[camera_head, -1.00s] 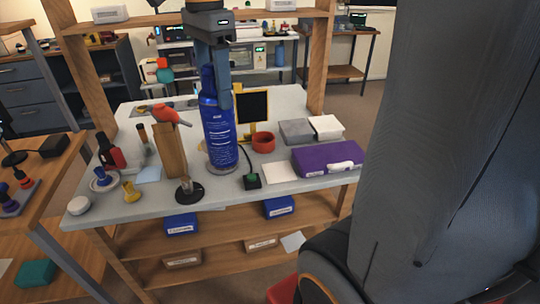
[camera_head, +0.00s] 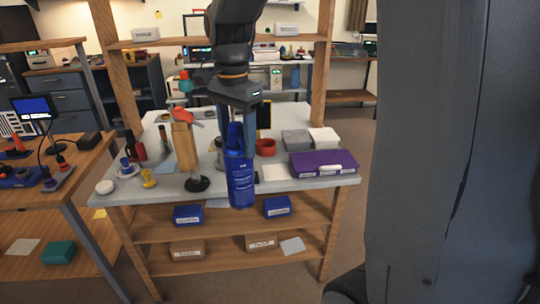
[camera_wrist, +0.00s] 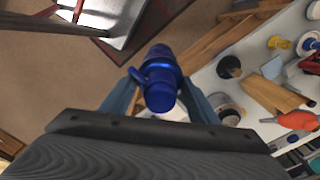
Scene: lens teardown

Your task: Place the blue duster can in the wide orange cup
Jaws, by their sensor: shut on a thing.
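The blue duster can (camera_head: 240,182) hangs upright from my gripper (camera_head: 236,128), whose fingers are shut around its top. It appears in front of the table's front edge, its lower end overlapping that edge in the head view. In the wrist view the can (camera_wrist: 160,82) sits between the two fingers (camera_wrist: 160,98), with the floor behind it. The wide cup (camera_head: 265,147), red-orange and low, stands on the table behind and right of the can. The cup is not in the wrist view.
The white table (camera_head: 325,181) holds a purple case (camera_head: 322,164) on the right, grey and white boxes behind it, and a wooden block (camera_head: 185,147) with an orange tool on the left. A small round-based stand (camera_head: 197,183) is left of the can. A flat white sheet (camera_head: 275,173) lies before the cup.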

